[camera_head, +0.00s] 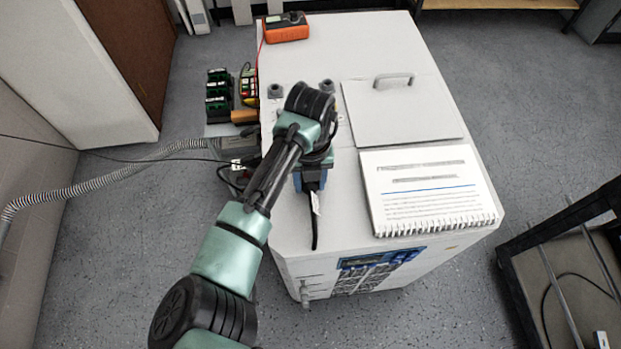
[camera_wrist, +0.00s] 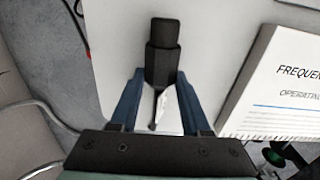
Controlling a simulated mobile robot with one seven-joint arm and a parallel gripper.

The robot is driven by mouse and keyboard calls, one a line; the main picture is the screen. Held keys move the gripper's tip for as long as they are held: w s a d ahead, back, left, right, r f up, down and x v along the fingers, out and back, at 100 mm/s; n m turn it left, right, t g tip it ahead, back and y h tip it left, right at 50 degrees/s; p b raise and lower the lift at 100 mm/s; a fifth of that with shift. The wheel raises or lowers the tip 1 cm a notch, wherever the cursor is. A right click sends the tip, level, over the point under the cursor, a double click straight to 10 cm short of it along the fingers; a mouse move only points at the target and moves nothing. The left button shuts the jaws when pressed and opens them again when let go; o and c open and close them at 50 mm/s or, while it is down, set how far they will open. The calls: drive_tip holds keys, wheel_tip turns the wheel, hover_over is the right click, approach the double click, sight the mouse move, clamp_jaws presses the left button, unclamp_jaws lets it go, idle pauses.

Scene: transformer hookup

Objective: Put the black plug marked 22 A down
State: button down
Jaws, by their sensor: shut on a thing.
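The black plug (camera_wrist: 162,55) is between the blue fingertips of my gripper (camera_wrist: 160,78) in the wrist view, with its far end sticking out past them. A short cable with a white tag (camera_wrist: 158,112) trails from it back between the fingers; I cannot read any marking. In the head view my gripper (camera_head: 312,172) is over the white cabinet top (camera_head: 345,215), left of the notebook, shut on the plug. The cable and its tag (camera_head: 315,204) hang toward the front edge. My arm hides most of the plug, and I cannot tell whether it touches the cabinet.
A spiral notebook (camera_head: 428,190) lies on the right of the cabinet top, below a lid with a handle (camera_head: 394,78). An orange meter (camera_head: 286,27) sits at the back left. Green and black parts (camera_head: 219,90) and a ribbed hose (camera_head: 120,172) are left of the cabinet.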

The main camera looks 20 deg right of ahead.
drive_tip(key=shift+f, duration=0.3)
drive_tip(key=shift+f, duration=0.15)
drive_tip(key=shift+c, duration=1.8)
unclamp_jaws()
wheel_tip(320, 180, up, 12)
drive_tip(key=b, duration=0.1)
drive_tip(key=shift+r, duration=0.2)
drive_tip(key=shift+d, duration=0.1)
